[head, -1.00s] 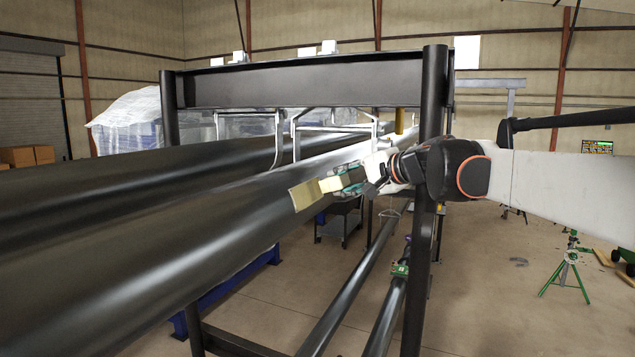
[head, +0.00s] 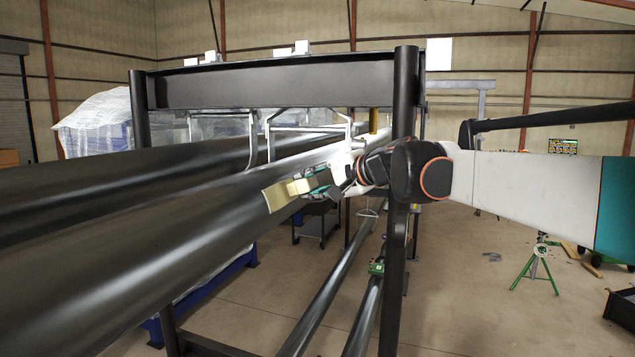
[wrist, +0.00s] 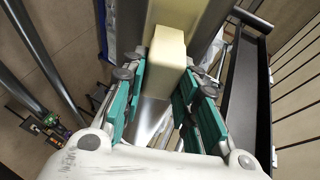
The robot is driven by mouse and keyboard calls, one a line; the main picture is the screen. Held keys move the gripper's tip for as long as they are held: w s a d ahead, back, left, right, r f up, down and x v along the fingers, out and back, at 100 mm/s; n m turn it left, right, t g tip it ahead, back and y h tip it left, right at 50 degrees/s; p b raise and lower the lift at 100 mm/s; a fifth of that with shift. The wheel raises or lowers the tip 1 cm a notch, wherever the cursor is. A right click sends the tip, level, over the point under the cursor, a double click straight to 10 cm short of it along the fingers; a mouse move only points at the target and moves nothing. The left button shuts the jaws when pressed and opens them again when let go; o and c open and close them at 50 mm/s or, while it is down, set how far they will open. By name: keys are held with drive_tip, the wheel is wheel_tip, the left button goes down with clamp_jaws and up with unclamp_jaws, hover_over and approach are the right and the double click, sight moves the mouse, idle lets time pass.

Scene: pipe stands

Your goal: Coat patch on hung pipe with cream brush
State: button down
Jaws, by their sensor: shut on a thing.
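The cream brush (head: 282,194) is a pale block with a flat, wider head at its left end. My gripper (head: 322,186) is shut on its handle. In the wrist view the cream block (wrist: 167,47) stands between the green finger pads of my gripper (wrist: 160,92). The hung pipe (head: 130,255) is a large dark, shiny cylinder running from lower left to the upper middle. In the head view the brush head overlaps the pipe's right side; I cannot tell whether it touches. No separate patch can be made out on the pipe.
A dark steel frame has a crossbeam (head: 275,84) and a right post (head: 399,220) close beside my arm. A second large pipe (head: 90,190) lies behind. Thinner pipes (head: 335,290) run below. A dark cart (head: 316,222) stands behind. Open floor lies right, with a green tripod (head: 537,262).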

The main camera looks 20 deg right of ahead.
drive_tip(key=shift+s+a, duration=0.35)
drive_tip(key=shift+s, duration=0.25)
drive_tip(key=shift+w+d, duration=0.35)
drive_tip(key=shift+w, duration=0.25)
drive_tip(key=shift+w+d, duration=0.35)
drive_tip(key=shift+w, duration=0.2)
idle(0.9)
drive_tip(key=shift+s+d+r, duration=0.3)
drive_tip(key=shift+s+d, duration=0.25)
drive_tip(key=shift+d, duration=0.15)
drive_tip(key=shift+f, duration=0.15)
idle(0.4)
